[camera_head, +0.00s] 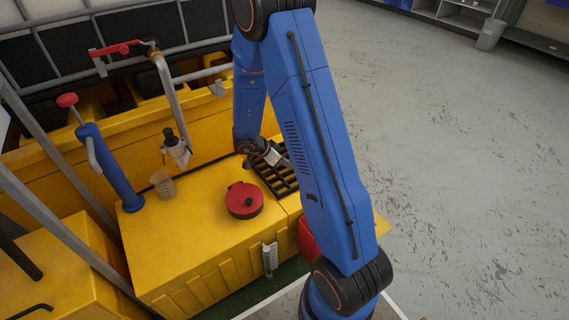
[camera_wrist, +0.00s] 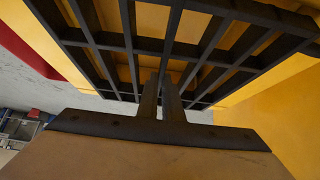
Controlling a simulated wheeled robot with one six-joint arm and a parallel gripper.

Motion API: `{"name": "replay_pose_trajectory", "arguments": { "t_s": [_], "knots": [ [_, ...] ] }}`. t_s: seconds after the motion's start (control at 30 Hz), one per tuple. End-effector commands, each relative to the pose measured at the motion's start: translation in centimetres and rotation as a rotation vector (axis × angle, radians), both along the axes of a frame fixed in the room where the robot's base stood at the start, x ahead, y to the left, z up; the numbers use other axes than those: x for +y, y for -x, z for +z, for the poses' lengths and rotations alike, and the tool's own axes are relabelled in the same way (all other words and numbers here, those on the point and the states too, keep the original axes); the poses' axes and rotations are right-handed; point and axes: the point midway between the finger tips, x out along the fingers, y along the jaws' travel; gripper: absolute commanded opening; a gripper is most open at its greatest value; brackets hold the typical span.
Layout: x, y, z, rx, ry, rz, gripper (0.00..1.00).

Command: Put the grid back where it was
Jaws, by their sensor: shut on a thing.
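The grid (camera_head: 281,184) is a dark lattice of square openings at the right end of the yellow container top, partly hidden behind my blue arm. In the wrist view, the grid (camera_wrist: 135,43) fills the upper part of the picture, with yellow surface showing through its openings. My gripper (camera_head: 275,161) is over the far part of the grid. In the wrist view, my gripper (camera_wrist: 163,82) is shut on a bar of the grid. I cannot tell whether the grid lies flat on the container or is held slightly above it.
The yellow container (camera_head: 185,235) carries a red lid (camera_head: 244,201), a beaker (camera_head: 163,185) and a blue upright pump (camera_head: 110,170). A metal pipe (camera_head: 170,90) with a red handle rises behind. Open floor (camera_head: 460,170) lies right.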

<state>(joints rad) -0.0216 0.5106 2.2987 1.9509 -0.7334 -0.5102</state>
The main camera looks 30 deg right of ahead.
Motion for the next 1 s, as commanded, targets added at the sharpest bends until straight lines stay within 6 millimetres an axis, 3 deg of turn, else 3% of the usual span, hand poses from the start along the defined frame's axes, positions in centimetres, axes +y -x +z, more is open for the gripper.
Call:
{"name": "replay_pose_trajectory", "arguments": {
  "t_s": [0.97,1.0],
  "knots": [
    [0.0,0.0,-1.7,-0.001,0.0,0.0,0.0],
    [0.0,0.0,-1.7,-0.001,0.0,0.0,0.11]
  ]
}}
